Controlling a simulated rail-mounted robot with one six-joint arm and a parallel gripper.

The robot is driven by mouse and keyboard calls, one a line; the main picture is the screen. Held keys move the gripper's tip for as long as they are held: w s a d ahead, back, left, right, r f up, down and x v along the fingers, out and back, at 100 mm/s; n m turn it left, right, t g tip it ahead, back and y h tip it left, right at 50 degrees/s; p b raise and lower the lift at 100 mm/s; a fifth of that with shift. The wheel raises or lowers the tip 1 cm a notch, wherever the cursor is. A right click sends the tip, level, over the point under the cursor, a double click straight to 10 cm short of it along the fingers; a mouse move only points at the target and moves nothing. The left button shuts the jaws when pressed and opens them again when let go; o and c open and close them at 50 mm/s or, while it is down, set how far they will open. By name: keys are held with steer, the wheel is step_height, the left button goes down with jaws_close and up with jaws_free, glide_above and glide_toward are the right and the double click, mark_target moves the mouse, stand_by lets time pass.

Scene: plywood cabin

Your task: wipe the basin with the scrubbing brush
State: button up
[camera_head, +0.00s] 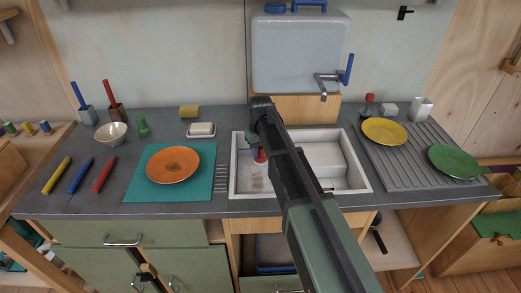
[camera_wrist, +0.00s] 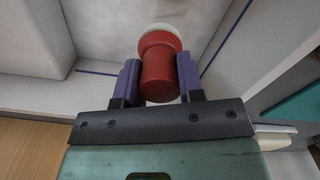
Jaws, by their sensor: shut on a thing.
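The basin (camera_head: 233,177) is a pale rectangular sink set in the dark counter, with a raised block at its right side. My gripper (camera_wrist: 160,82) is shut on the red handle of the scrubbing brush (camera_wrist: 160,60); its purple fingers sit on both sides of the handle. Beyond the handle, a pale brush end shows in the wrist view. In the head view the red brush (camera_head: 260,155) is inside the left part of the basin, partly hidden by my arm. I cannot tell whether the bristles touch the basin.
A grey water tank (camera_head: 300,50) with a tap (camera_head: 325,84) stands behind the basin. Left are an orange plate (camera_head: 173,165) on a teal mat (camera_head: 198,193) and a soap dish (camera_head: 201,130). Right, a ridged drainer (camera_head: 405,168) holds yellow (camera_head: 384,132) and green (camera_head: 454,161) plates.

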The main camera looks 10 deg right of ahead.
steer(key=shift+r, duration=0.4)
step_height(320, 180, up, 3)
steer(key=p, duration=0.3)
steer(key=shift+r, duration=0.15)
steer(key=shift+s, duration=0.1)
